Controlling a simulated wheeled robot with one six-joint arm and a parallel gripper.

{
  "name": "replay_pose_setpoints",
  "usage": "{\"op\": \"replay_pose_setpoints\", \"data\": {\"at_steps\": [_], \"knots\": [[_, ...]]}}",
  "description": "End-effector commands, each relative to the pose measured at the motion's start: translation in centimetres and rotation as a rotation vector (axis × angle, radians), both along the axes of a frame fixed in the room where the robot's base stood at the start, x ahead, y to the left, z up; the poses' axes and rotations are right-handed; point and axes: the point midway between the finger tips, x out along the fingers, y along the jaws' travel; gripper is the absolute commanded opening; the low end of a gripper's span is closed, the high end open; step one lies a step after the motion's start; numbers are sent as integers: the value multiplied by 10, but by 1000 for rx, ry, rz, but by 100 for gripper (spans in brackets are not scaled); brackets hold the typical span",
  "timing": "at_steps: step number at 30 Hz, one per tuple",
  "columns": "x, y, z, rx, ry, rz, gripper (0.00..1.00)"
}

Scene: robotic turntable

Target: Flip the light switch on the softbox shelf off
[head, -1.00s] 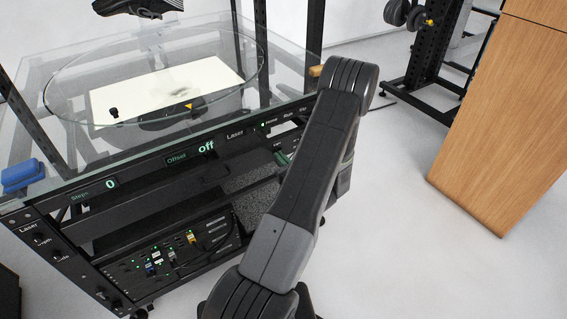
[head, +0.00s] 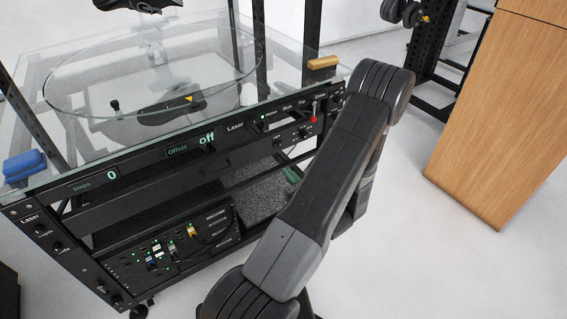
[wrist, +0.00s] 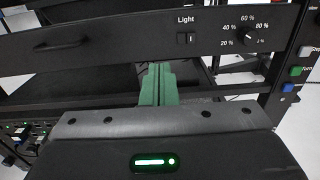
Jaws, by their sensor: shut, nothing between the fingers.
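The light switch (wrist: 187,39) is a small black rocker under the word "Light" on a dark panel (wrist: 120,38) in the wrist view. I cannot make it out in the head view. My gripper (wrist: 158,70) has green fingers, shut together with nothing between them. In the wrist view the fingertips are below and slightly left of the switch, apart from it in the picture. In the head view a bit of green (head: 291,175) shows beside my arm. The surface under the round glass (head: 140,85) looks grey and unlit.
A dimmer knob (wrist: 245,35) with percent marks sits right of the switch. A drawer handle (wrist: 62,45) is at the left. Coloured buttons (wrist: 292,78) are on the right post. A blue object (head: 24,166) lies on the glass top's left corner. A wooden cabinet (head: 500,110) stands right; floor between is clear.

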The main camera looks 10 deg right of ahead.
Motion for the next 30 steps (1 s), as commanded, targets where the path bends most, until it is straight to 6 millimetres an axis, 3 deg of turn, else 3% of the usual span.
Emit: {"op": "replay_pose_setpoints", "data": {"at_steps": [6,19,23,30], "knots": [[-21,-1,0,1,0,-1,0],[-22,-1,-1,0,1,0,0],[-14,0,-1,0,1,3,0],[27,2,0,-4,-1,5,0]]}}
